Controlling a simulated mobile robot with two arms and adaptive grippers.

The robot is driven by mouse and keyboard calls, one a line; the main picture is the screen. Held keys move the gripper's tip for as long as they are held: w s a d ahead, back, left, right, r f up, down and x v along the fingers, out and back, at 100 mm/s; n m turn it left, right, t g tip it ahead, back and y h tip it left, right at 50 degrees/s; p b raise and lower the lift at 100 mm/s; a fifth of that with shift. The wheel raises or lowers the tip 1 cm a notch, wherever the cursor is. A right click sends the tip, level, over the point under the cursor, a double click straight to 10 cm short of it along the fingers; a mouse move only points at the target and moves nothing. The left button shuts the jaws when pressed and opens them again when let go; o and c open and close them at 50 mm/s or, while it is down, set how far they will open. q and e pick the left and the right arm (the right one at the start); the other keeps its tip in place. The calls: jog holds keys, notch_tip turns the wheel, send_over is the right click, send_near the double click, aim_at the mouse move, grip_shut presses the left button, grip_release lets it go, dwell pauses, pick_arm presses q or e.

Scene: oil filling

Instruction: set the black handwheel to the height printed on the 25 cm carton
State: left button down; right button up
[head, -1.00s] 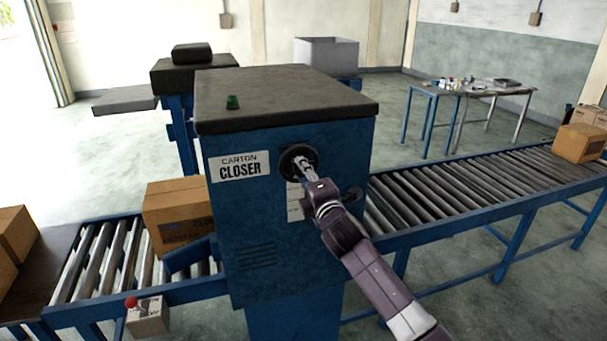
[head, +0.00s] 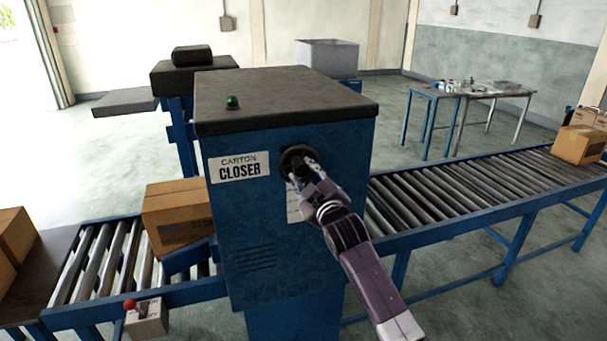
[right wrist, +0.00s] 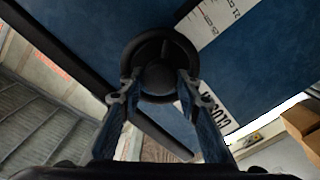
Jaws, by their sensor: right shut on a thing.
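The black handwheel (head: 297,158) is on the front of the blue carton closer (head: 240,215), right of its name plate. In the right wrist view the round handwheel (right wrist: 160,52) fills the space between my fingers. My right gripper (head: 305,172) is shut on it, with one fingertip on each side; the gripper also shows in the right wrist view (right wrist: 158,88). The brown carton (head: 175,212) sits on the rollers left of the closer; its print is too small to read surely. A white scale strip (right wrist: 212,18) runs beside the wheel. My left gripper is out of view.
A roller conveyor (head: 470,195) runs off to the right, with more cartons (head: 578,144) at its far end. A small box with a red button (head: 146,317) is at the lower left. A green lamp (head: 232,102) is on the closer's top.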

jog(key=m, duration=0.5)
jog(key=shift+f+m, duration=0.15)
jog(key=shift+m, duration=0.25)
jog(key=m, duration=0.4)
jog(key=shift+m+p, duration=0.3)
jog(key=shift+d, duration=0.1)
jog(key=o, duration=1.2)
jog(key=shift+c, duration=0.2)
jog(key=v, duration=1.2)
